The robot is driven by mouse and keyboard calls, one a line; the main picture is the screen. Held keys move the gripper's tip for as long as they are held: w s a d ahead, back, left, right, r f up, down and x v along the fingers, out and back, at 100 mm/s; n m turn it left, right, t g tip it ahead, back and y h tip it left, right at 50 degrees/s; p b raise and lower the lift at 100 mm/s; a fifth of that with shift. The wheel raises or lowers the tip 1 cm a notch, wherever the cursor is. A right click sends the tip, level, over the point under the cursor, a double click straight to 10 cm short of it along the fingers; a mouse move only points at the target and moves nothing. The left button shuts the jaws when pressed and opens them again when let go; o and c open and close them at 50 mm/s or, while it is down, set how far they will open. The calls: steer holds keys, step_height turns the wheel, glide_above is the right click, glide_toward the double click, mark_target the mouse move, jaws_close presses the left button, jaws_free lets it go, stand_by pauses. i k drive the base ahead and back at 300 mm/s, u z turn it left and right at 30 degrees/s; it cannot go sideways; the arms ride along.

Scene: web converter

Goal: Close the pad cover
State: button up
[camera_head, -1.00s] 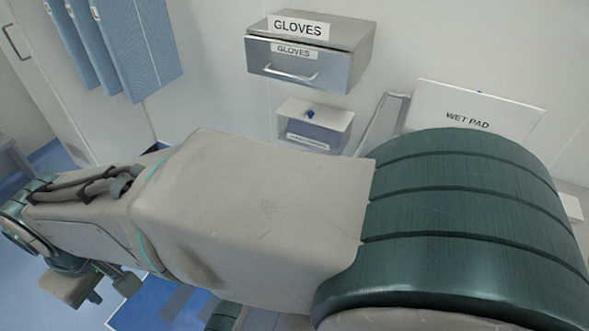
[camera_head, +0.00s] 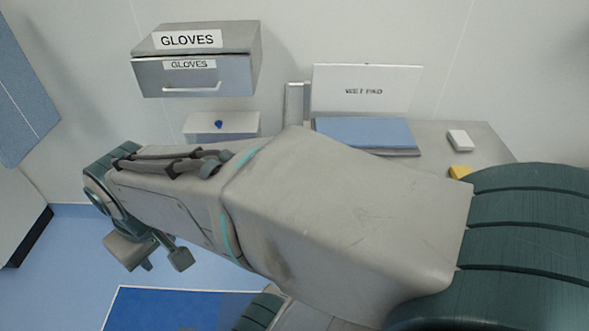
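The pad cover (camera_head: 365,90) is a pale panel marked WET PAD. It stands up, open, at the back edge of a low holder with a blue pad (camera_head: 365,131) inside. The holder sits on a grey counter behind my arm; its lower left part is hidden by the arm. My gripper (camera_head: 155,257) is at the lower left end of my arm, pointing down over the floor, well left of the cover and apart from it. Its fingers are small and partly hidden, so their opening is unclear. I see nothing held.
A metal GLOVES drawer box (camera_head: 197,60) is on the wall at upper left. A smaller box (camera_head: 222,125) with a blue knob is below it. A white block (camera_head: 460,139) and a yellow item (camera_head: 460,172) lie on the counter (camera_head: 485,150). A blue mat (camera_head: 170,308) lies on the floor.

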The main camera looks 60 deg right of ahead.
mark_target(366, 87)
steer(key=z, duration=1.9)
steer(key=k, duration=1.3)
steer(key=z, duration=0.7)
steer(key=i, duration=0.6)
steer(key=z, duration=0.65)
steer(key=i, duration=0.65)
steer(key=u, duration=0.8)
steer(key=i, duration=0.5)
steer(key=u, duration=0.5)
